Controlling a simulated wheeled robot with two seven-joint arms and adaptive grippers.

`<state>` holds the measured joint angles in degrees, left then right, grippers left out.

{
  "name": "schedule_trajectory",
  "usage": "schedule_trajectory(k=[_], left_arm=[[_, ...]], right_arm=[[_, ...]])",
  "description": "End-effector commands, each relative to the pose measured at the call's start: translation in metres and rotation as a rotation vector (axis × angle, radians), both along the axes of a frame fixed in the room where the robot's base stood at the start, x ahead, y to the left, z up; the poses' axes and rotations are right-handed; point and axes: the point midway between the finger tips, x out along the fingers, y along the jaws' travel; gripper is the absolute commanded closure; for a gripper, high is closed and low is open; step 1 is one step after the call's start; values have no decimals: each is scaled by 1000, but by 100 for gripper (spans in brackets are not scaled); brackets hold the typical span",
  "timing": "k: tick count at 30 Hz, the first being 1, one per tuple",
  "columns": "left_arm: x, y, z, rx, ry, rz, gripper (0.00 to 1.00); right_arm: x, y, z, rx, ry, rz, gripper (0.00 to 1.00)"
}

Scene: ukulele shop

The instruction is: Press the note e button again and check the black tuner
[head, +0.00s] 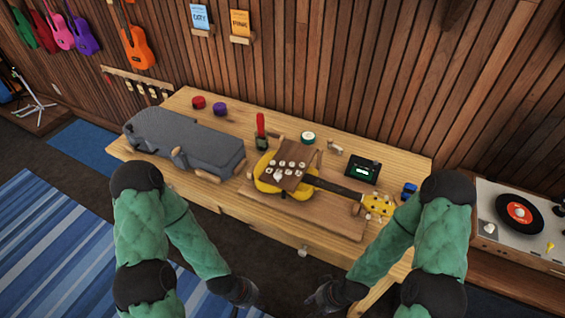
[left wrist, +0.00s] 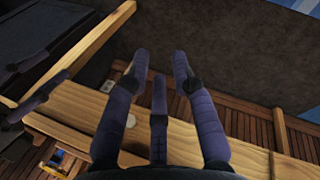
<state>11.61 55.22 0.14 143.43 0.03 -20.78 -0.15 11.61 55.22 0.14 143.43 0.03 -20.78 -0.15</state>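The black tuner (head: 363,170) stands on the workbench, right of the ukulele's body, with a small lit greenish display too small to read. A brown panel with several whitish buttons (head: 290,168) appears over the body of the yellow ukulele (head: 268,184). Its labels are too small to read, so I cannot tell which button is note e. My left gripper (head: 243,292) is low in front of the bench, apart from it all. Its fingers are spread and empty in the left wrist view (left wrist: 160,70). My right gripper (head: 322,299) is also low in front; its finger opening is unclear.
The ukulele lies on a wooden board (head: 337,220) on the workbench (head: 262,225). A grey case (head: 180,138) covers the bench's left part. A red tool (head: 261,125) stands upright behind the ukulele. A record player (head: 515,218) is at the right.

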Motion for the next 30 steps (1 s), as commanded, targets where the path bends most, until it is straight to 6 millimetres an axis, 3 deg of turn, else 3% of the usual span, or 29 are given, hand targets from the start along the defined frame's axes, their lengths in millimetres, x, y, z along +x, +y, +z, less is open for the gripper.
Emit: schedule_trajectory(k=[2,30], left_arm=[[0,0,0,0,0,0,100],[0,0,0,0,0,0,100]], right_arm=[[0,0,0,0,0,0,60],[0,0,0,0,0,0,60]])
